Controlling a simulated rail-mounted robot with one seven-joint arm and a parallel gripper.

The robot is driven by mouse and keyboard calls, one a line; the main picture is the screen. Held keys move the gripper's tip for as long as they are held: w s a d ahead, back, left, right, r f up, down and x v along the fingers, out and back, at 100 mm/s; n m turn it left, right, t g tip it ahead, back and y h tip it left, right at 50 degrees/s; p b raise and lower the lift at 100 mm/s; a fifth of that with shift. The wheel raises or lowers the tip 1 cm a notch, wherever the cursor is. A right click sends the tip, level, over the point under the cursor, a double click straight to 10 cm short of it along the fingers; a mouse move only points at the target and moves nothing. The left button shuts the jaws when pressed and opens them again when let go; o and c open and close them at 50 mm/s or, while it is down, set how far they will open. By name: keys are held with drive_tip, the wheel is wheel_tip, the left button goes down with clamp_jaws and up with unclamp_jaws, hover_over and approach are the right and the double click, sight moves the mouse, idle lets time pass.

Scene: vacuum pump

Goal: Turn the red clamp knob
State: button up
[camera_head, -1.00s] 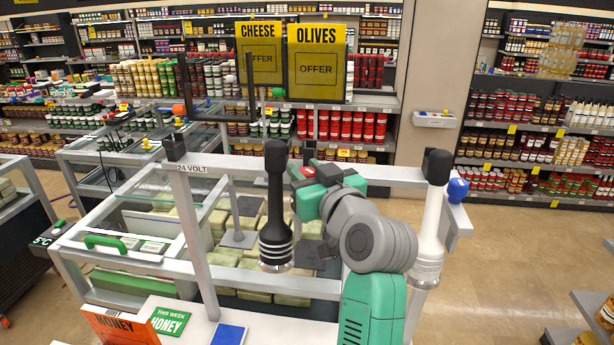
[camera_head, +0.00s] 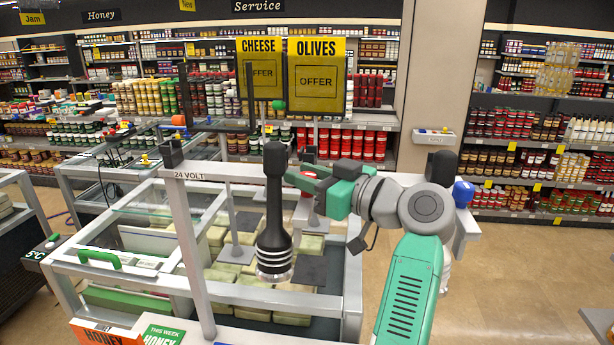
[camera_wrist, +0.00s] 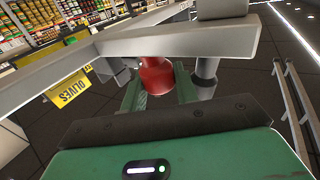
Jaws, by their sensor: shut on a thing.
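The red clamp knob (camera_wrist: 157,75) shows in the wrist view, just below a grey metal rail. The two green fingers of my gripper (camera_wrist: 158,92) stand on either side of it and are shut on it. In the head view my gripper (camera_head: 297,178) reaches left to the far side of the black pump-like cylinder, at the rail. The knob cannot be made out clearly there. The black cylinder (camera_head: 274,220) hangs upright on the front of the frame and hides part of the view near my fingers.
A grey rail marked 24 VOLT (camera_head: 215,173) runs across, on an upright post (camera_head: 190,250). A glass-topped display case (camera_head: 130,262) with packages lies below. A blue knob (camera_head: 463,192) sits at the rail's right end. The floor at the right (camera_head: 510,270) is clear.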

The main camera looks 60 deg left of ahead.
drive_tip(key=shift+r, duration=0.1)
drive_tip(key=o, duration=0.7)
drive_tip(key=shift+d, duration=0.1)
drive_tip(key=b+v, duration=0.1)
drive_tip(key=v, duration=0.6)
drive_tip(key=shift+w+d, duration=0.25)
drive_tip(key=shift+d, duration=0.05)
